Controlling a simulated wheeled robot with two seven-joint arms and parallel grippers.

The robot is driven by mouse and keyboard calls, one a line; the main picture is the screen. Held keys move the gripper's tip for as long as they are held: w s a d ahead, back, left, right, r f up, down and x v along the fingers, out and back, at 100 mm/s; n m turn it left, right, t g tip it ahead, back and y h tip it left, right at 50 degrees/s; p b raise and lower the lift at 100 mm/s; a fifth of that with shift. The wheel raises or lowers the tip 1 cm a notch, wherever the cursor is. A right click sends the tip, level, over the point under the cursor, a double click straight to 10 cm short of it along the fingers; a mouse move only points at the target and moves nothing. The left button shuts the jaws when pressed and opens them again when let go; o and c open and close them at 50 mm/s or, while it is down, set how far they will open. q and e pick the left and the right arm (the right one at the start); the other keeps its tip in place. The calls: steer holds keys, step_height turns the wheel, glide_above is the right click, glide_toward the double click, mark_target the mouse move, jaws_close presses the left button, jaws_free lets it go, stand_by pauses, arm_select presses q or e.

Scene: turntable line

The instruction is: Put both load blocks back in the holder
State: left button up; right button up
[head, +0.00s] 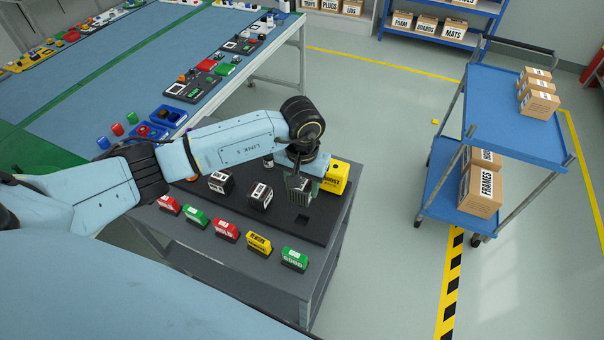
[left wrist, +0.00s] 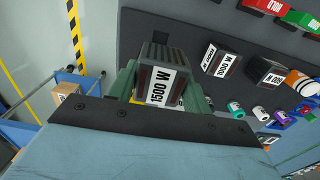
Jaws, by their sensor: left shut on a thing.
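My left gripper (head: 299,186) is shut on a dark block labelled 1500 W, which shows in the left wrist view (left wrist: 160,83) between the two greenish fingers. It is over the right part of the dark holder board (head: 284,224), near an empty square hole (head: 303,219). Whether the held block touches the board cannot be told. Left of it, two more dark blocks with white labels stand on the board, one nearer (head: 260,196) and one farther (head: 220,183). In the left wrist view one reads 1000 W (left wrist: 219,62); the other (left wrist: 265,74) is partly legible. My right gripper is not in view.
A yellow BOOST block (head: 336,177) stands just behind my gripper. Several red, green and yellow labelled blocks line the bench's front edge, including a green one (head: 294,259). A blue cart (head: 500,110) with boxes stands at the right, with clear floor between.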

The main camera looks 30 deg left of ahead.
arm_select(q)
steer(key=shift+f+b, duration=1.45)
steer(key=shift+f, duration=1)
steer(key=shift+w+f+b, duration=0.1)
steer(key=shift+f+b, duration=0.6)
steer(key=shift+f, duration=0.1)
steer(key=shift+f+b, duration=0.6)
steer(key=shift+f+b, duration=0.2)
steer(key=shift+b, duration=0.3)
steer(key=shift+f+b, duration=1.1)
steer(key=shift+b, duration=0.2)
steer(key=o, duration=1.4)
